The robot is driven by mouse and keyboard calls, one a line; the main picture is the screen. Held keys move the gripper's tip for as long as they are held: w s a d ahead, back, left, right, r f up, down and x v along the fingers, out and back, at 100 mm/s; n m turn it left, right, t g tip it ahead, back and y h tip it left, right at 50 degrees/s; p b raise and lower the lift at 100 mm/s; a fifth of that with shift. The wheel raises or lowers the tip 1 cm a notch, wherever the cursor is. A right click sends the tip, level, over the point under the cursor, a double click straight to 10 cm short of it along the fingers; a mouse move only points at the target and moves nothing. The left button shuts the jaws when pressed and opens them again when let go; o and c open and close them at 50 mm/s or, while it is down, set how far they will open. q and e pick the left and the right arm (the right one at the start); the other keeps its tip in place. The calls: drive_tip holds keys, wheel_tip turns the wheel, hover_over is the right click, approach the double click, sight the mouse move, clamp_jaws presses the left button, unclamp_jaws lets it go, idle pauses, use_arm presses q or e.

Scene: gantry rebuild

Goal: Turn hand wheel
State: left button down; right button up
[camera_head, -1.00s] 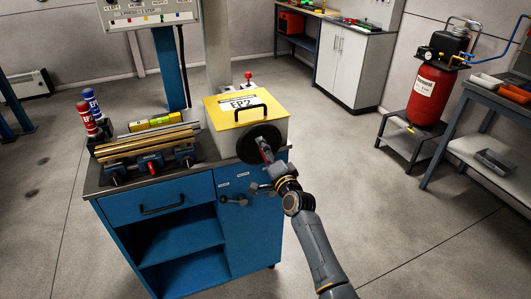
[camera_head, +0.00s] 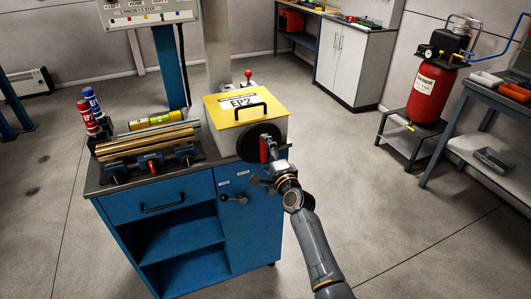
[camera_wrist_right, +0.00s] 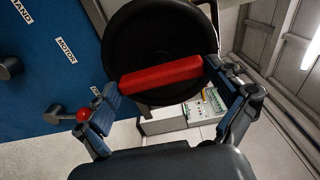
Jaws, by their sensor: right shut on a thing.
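The black hand wheel (camera_head: 249,148) is on the front of the yellow-topped EP2 box, at the right end of the blue cabinet. It fills the top middle of the right wrist view (camera_wrist_right: 155,35). Its red handle bar (camera_wrist_right: 160,75) lies across the lower wheel face there, slightly tilted. My right gripper (camera_head: 272,160) is at the wheel, with a finger at each end of the red bar, shut on it. In the head view the bar (camera_head: 264,149) stands nearly upright, partly hidden by the gripper. My left gripper is not in view.
The EP2 box (camera_head: 222,110) carries a black handle. Brass bars (camera_head: 145,148) lie on the cabinet (camera_head: 150,204), beside red and blue spray cans (camera_head: 90,105). Dark levers (camera_head: 232,198) stick out of the cabinet front below the wheel.

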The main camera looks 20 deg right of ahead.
drive_tip(key=o, duration=1.3)
drive_tip(key=shift+o, duration=0.2)
drive_tip(key=s, duration=1.2)
drive_tip(key=shift+d, duration=0.15)
drive_tip(key=shift+f, duration=0.15)
